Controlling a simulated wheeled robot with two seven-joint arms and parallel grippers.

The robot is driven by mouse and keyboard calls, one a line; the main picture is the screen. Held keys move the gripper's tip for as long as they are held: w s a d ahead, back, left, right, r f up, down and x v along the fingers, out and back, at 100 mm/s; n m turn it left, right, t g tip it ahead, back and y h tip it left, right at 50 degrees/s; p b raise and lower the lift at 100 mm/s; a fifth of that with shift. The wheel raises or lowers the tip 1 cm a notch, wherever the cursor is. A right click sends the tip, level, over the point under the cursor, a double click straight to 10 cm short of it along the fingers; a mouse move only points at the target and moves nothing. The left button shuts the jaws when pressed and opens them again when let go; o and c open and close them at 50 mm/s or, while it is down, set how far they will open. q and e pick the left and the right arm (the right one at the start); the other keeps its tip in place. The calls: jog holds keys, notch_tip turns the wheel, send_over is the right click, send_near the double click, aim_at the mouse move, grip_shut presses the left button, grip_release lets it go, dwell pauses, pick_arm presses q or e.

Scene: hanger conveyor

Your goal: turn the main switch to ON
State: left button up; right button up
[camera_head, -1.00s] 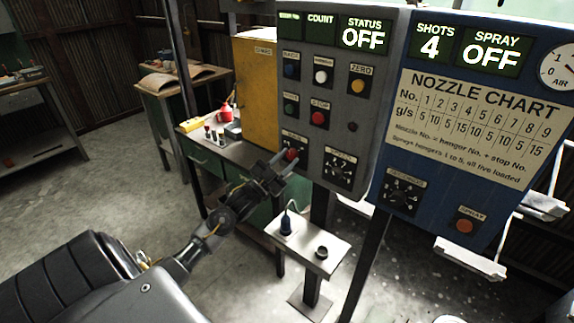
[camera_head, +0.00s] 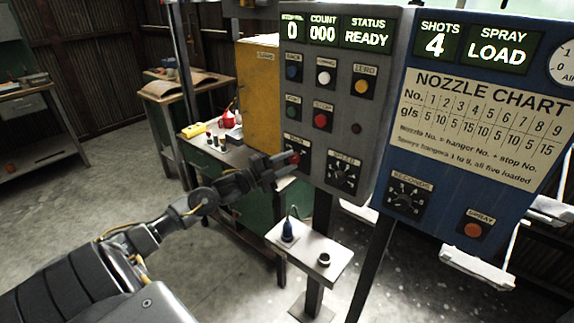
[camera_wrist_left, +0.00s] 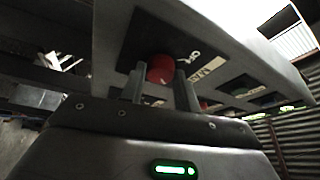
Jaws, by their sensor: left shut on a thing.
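The main switch is a red knob (camera_head: 294,158) at the lower left of the grey control panel (camera_head: 345,110). In the left wrist view the red knob (camera_wrist_left: 160,69) sits on a black plate, between the two fingers. My left gripper (camera_head: 288,160) is shut on the knob, its fingers on either side of it; the left wrist view shows the gripper (camera_wrist_left: 160,85) close up. The fingers hide part of the knob and its label in the head view. The status display (camera_head: 367,40) reads READY. My right gripper is not in view.
A blue panel (camera_head: 440,140) with a nozzle chart stands to the right; its spray display (camera_head: 497,49) reads LOAD. A small shelf (camera_head: 320,262) with a blue-handled item is below the grey panel. A yellow cabinet (camera_head: 257,95) stands behind.

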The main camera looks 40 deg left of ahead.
pick_arm(q)
jog(key=shift+m, duration=0.6)
jog(key=o, duration=1)
jog(key=shift+c, duration=0.2)
jog(key=shift+s+a+f, duration=0.1)
jog(key=shift+s, duration=0.1)
jog(key=b+v, duration=0.2)
jog(key=v, duration=0.8)
jog(key=shift+s+a+r, duration=0.15)
jog(key=shift+r, duration=0.15)
